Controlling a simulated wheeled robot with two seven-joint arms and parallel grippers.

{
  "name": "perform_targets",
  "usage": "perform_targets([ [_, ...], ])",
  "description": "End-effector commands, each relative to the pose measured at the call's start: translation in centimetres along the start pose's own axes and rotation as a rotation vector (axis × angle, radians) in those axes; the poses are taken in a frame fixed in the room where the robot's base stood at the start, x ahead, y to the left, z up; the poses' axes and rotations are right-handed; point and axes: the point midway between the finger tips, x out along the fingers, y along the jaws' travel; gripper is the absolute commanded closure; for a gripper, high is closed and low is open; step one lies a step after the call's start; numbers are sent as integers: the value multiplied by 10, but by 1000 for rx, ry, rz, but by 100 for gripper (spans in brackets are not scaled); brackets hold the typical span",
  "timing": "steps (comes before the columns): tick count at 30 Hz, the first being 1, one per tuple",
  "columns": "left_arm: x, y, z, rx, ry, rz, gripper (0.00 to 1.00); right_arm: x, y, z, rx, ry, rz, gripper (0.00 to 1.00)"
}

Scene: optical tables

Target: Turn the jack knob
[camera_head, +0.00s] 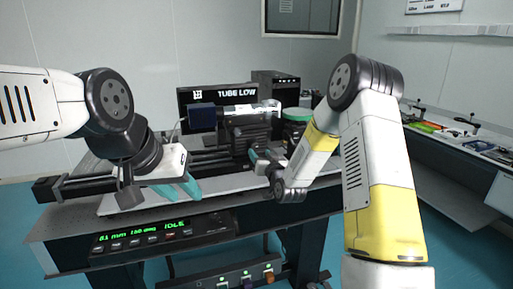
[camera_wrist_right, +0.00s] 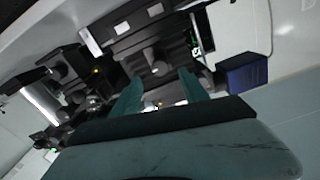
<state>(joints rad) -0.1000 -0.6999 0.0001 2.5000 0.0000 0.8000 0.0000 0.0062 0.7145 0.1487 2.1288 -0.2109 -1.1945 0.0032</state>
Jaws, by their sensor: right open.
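The jack (camera_head: 247,132) is a dark block-like stand on the optical table, below a horizontal tube (camera_head: 252,108). My right gripper (camera_head: 262,158) is close in front of the jack, with its teal fingers pointing toward it. In the right wrist view, the two fingers (camera_wrist_right: 160,84) stand apart with nothing held between them. A small grey knob (camera_wrist_right: 157,68) shows on the dark body just beyond the fingertips, roughly in line with the gap. I cannot tell whether they touch. My left gripper (camera_head: 158,193) is at the table's left front, its teal fingers apart and empty.
A front panel (camera_head: 160,232) shows green text ending in "IDLE". A side table (camera_head: 440,150) with tools stands at the right.

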Motion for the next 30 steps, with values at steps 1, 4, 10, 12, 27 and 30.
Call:
perform_targets([
  [1,0,0,0,0,0,0,64,2,0,2,3,7,-2,48],
  [4,0,0,0,0,0,0,64,11,0,1,3,14,-2,48],
  [10,0,0,0,0,0,0,64,43,-1,1,3,13,-3,48],
  [12,0,0,0,0,0,0,64,54,-1,1,3,12,-2,48],
  [27,0,0,0,0,0,0,64,79,0,0,3,10,-1,48],
  [30,0,0,0,0,0,0,64,78,0,0,3,10,-1,62],
])
